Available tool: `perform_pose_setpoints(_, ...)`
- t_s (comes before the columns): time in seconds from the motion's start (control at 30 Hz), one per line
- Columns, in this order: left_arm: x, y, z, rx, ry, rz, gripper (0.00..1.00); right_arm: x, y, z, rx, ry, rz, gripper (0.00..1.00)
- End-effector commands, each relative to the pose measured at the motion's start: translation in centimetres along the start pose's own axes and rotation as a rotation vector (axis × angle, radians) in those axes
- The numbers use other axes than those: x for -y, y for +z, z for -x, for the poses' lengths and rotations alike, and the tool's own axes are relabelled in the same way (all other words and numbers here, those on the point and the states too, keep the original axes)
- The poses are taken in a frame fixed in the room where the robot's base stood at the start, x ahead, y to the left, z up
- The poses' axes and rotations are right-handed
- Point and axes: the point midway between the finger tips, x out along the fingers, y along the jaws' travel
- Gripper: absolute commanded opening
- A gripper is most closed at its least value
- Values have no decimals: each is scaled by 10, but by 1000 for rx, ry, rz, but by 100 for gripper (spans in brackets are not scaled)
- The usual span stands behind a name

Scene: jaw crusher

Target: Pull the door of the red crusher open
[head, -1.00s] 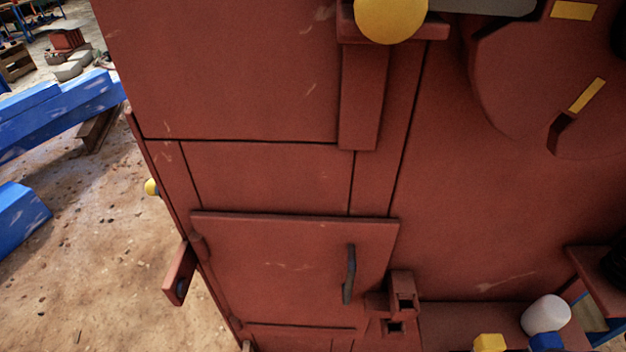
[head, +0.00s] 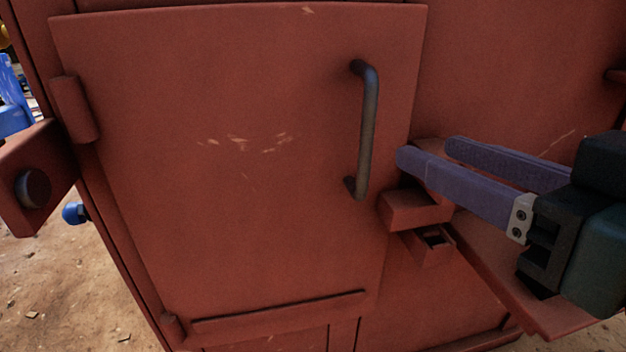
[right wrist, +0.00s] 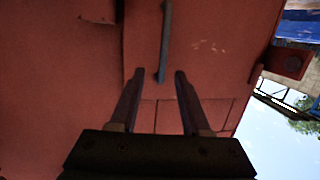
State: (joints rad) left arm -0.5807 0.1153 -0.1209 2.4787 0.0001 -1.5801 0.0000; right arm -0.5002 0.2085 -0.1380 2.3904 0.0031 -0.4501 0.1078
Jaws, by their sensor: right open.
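The red crusher's door (head: 240,170) fills the middle of the head view and lies flush in its frame, shut, with hinges on its left edge. A dark bar handle (head: 368,130) stands upright near its right edge. My right gripper (head: 425,152) is to the right of the handle, open and empty, its two purple fingers pointing left toward it. In the right wrist view the handle (right wrist: 165,45) lies ahead of the open fingertips (right wrist: 156,75), roughly between them in the picture; I see no grip on it. My left gripper is not in view.
Red blocky brackets (head: 415,208) jut out just below and right of the handle, close under my right fingers. A red ledge (head: 500,265) runs below the gripper. A red lug (head: 38,180) sticks out at the left. Bare dirt ground (head: 60,285) lies at lower left.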

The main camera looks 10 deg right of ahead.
Motion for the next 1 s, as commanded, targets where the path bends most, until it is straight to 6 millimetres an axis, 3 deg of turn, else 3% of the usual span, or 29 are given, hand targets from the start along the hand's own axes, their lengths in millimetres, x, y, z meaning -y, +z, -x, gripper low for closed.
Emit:
perform_pose_setpoints(0.03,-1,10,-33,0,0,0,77,1,26,-6,-41,-7,1,47)
perform_pose_setpoints(0.2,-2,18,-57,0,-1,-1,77,4,32,-10,-134,-21,-2,47)
perform_pose_setpoints(0.47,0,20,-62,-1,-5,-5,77,4,26,-21,-163,-25,-3,47)
perform_pose_setpoints(1.0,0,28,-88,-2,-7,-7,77,6,15,-98,-160,-25,-3,47)
